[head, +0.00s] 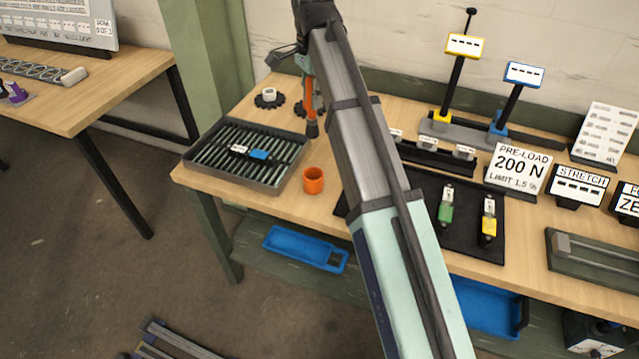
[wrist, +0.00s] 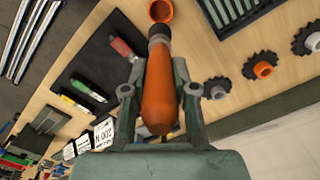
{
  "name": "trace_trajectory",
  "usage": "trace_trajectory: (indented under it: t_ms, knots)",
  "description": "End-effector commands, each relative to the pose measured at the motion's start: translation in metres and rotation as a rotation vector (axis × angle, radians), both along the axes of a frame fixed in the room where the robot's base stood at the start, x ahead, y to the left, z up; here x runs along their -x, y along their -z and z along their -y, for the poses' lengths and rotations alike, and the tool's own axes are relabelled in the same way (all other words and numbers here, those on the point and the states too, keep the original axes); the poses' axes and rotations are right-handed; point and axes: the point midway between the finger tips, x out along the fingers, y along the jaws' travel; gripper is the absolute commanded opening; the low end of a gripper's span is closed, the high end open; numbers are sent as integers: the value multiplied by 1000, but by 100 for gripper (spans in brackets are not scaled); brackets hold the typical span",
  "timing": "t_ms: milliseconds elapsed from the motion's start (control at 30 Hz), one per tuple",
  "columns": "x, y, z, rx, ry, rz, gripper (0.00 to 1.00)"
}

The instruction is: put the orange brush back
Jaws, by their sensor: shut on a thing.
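The orange brush (wrist: 160,95) is held between the two fingers of my gripper (wrist: 159,90) in the wrist view. Its dark ferrule end points away from the palm, toward the orange cup (wrist: 160,11). In the head view the brush (head: 309,97) hangs roughly upright, dark end down, beside my forearm. The cup (head: 313,180) stands on the bench just right of the tray, lower in the picture than the brush and apart from it. My gripper (head: 305,72) is partly hidden by my arm. The bristle tip is small in both views.
A dark tray of rods (head: 250,155) stands left of the cup. Dark sprockets (head: 268,98) lie behind it. A black mat (head: 465,215) with green and yellow tools (head: 488,222) lies to the right, partly behind my arm. A PRE-LOAD sign (head: 517,168) stands farther right.

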Motion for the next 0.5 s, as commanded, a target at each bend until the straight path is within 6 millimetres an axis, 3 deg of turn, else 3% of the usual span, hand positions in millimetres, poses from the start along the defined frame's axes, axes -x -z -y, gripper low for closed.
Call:
trace_trajectory:
  t_ms: [167,500]
  knots:
    - [1,22,1,1,-26,-3,0]
    - [2,100,1,1,-23,-4,0]
